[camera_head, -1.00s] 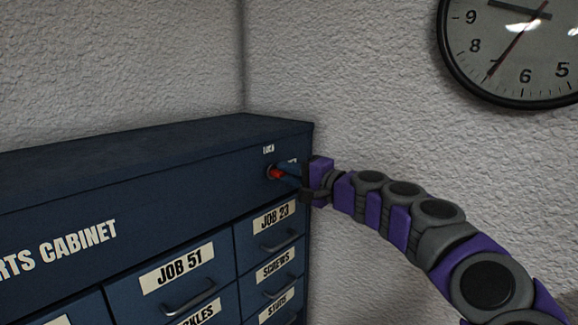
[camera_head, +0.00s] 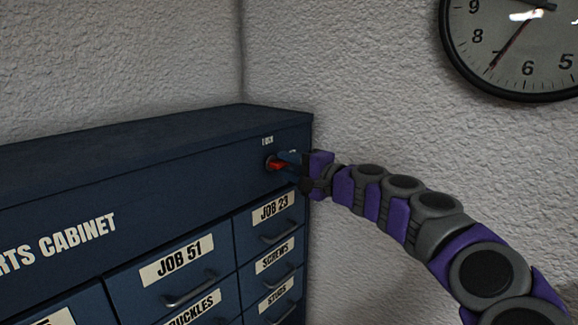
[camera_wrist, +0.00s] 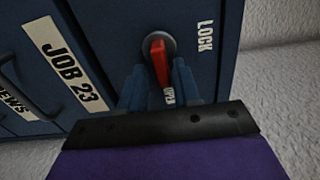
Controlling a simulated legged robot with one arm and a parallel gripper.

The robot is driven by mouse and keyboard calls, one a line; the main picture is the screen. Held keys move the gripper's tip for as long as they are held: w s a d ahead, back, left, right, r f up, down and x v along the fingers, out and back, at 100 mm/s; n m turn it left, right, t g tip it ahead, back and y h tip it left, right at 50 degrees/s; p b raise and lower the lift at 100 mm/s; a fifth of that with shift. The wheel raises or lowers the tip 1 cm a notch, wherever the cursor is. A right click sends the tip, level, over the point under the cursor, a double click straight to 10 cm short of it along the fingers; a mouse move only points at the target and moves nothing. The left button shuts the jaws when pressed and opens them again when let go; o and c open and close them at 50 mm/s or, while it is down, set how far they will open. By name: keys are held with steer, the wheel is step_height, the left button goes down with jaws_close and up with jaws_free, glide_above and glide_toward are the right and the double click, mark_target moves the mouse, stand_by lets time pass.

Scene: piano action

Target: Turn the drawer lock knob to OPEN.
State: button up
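The lock knob is a red handle on a round grey base (camera_head: 271,163), high on the right end of the blue cabinet front. It also shows in the wrist view (camera_wrist: 161,62), pointing down in the picture toward the OPEN label (camera_wrist: 168,97). The LOCK label (camera_wrist: 205,36) is to the right of the knob there and above it in the head view. My gripper (camera_wrist: 160,84) is open, with one blue finger on each side of the red handle's tip and small gaps visible. The fingers partly hide the knob's surroundings in the head view.
The blue parts cabinet (camera_head: 130,155) has labelled drawers with pull handles below the knob, including JOB 23 (camera_head: 270,210) and JOB 51 (camera_head: 180,260). A textured white wall stands behind and right, with a clock (camera_head: 520,50).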

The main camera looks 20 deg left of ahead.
steer(key=shift+o, duration=0.4)
steer(key=shift+s+a+r, duration=0.1)
steer(key=shift+a, duration=0.05)
steer(key=b+v, duration=0.2)
steer(key=v, duration=1.5)
steer(key=shift+d+b, duration=0.25)
steer(key=shift+b, duration=0.1)
